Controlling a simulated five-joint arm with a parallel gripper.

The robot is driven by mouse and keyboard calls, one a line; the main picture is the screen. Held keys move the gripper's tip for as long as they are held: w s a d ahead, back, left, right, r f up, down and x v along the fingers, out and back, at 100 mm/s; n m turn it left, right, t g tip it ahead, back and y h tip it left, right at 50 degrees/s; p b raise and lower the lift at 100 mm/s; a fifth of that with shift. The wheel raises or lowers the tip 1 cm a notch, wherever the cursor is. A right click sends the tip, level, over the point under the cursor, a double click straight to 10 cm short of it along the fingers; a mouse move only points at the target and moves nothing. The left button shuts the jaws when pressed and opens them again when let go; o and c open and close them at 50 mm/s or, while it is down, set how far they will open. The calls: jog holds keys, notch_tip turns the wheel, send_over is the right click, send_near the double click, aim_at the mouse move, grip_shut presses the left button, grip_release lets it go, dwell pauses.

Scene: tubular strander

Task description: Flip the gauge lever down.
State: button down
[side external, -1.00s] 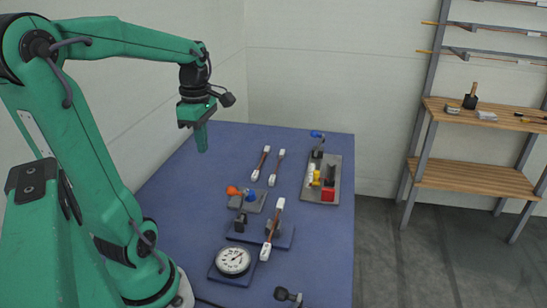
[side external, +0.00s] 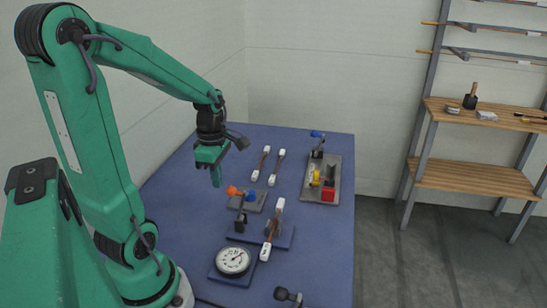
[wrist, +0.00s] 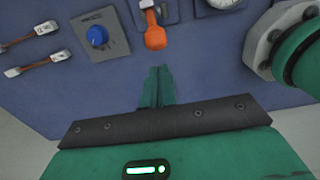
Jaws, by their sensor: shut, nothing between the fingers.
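The gauge lever has an orange handle (side external: 232,190). It stands raised above a dark post on a blue base plate (side external: 285,237), and the handle also shows in the wrist view (wrist: 155,37). A round white dial gauge (side external: 233,260) lies in front of the base, partly cut off at the top of the wrist view (wrist: 222,2). My gripper (side external: 216,181) is shut and empty, pointing down above the table, behind and left of the orange handle. In the wrist view its fingertips (wrist: 157,72) are just below the handle, with a gap between.
A blue knob (wrist: 97,36) sits on a grey plate beside the lever. A copper piece with white ends (side external: 272,230) rests on the blue base; two similar pieces (side external: 261,163) lie farther back. A grey tray (side external: 329,168) holds small parts at right. A dark round-headed part (side external: 283,294) is at front.

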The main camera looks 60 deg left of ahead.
jog(key=shift+w+d+f, duration=0.1)
jog(key=shift+w+d, duration=0.3)
jog(key=shift+w+d, duration=0.35)
jog(key=shift+d, duration=0.05)
dwell(0.4)
jog(key=shift+w+d+r, duration=0.35)
jog(key=shift+w+d, duration=0.35)
jog(key=shift+w, duration=0.05)
jog(key=shift+w+d+f, duration=0.75)
jog(key=shift+w+d, duration=0.6)
jog(key=shift+w+d+f, duration=0.7)
jog(key=shift+w+d, duration=0.6)
jog(key=shift+d, duration=0.05)
jog(key=shift+w+d+f, duration=0.75)
jog(key=shift+w+d, duration=0.6)
jog(key=shift+r, duration=0.15)
